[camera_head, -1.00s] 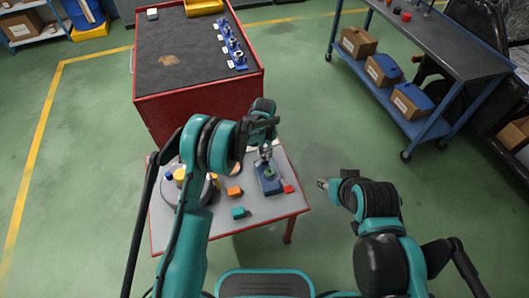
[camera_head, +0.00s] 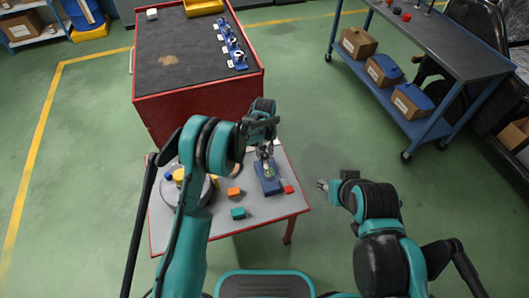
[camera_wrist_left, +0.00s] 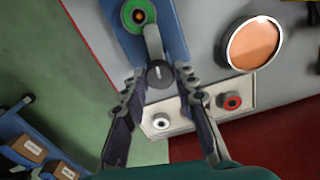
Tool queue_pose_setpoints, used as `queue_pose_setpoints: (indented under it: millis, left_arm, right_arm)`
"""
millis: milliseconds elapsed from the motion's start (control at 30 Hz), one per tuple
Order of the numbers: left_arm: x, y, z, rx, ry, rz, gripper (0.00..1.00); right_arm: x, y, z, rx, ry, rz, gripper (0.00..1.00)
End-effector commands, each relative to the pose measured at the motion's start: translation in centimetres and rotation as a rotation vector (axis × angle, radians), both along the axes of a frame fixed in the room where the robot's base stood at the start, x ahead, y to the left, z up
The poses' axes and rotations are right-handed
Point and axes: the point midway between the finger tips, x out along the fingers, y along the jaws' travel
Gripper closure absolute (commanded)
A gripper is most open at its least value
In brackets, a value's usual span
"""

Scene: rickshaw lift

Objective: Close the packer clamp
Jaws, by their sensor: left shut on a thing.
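The packer clamp has a blue base (camera_head: 271,186) on the small grey table, with a green ring on it. In the left wrist view the blue base (camera_wrist_left: 174,35) shows the green ring (camera_wrist_left: 133,16) and a grey lever (camera_wrist_left: 153,42) ending in a dark round knob (camera_wrist_left: 159,73). My left gripper (camera_head: 265,153) is over the far end of the clamp. In its wrist view the fingers (camera_wrist_left: 158,80) are shut on the lever's knob, one on each side. My right gripper (camera_head: 322,185) hangs to the right of the table, apart from everything; its jaws are too small to read.
Orange (camera_head: 234,192), green (camera_head: 238,213) and red (camera_head: 289,189) blocks lie near the clamp. A round grey turntable (camera_head: 196,199) is at the left. A panel with white and red buttons (camera_wrist_left: 231,101) lies beside the knob. A red cabinet (camera_head: 200,88) stands behind.

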Motion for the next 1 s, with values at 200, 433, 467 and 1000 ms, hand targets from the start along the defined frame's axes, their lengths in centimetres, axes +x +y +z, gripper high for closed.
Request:
queue_pose_setpoints:
  millis: [200,433,467,1000]
  left_arm:
    - [0.01,-0.01,-0.02,0.000,0.000,0.108,1.00]
    - [0.01,-0.01,-0.01,0.000,0.000,0.164,1.00]
    - [0.01,-0.01,-0.01,0.000,0.000,0.168,1.00]
    - [0.01,0.00,-0.01,0.000,0.000,0.176,0.51]
  right_arm:
    - [0.00,0.00,-0.07,0.000,0.000,0.000,0.60]
    - [0.00,0.00,-0.09,0.000,0.000,0.000,0.60]
    - [0.00,0.00,-0.09,0.000,0.000,0.000,0.60]
    - [0.00,0.00,-0.09,0.000,0.000,0.000,0.60]
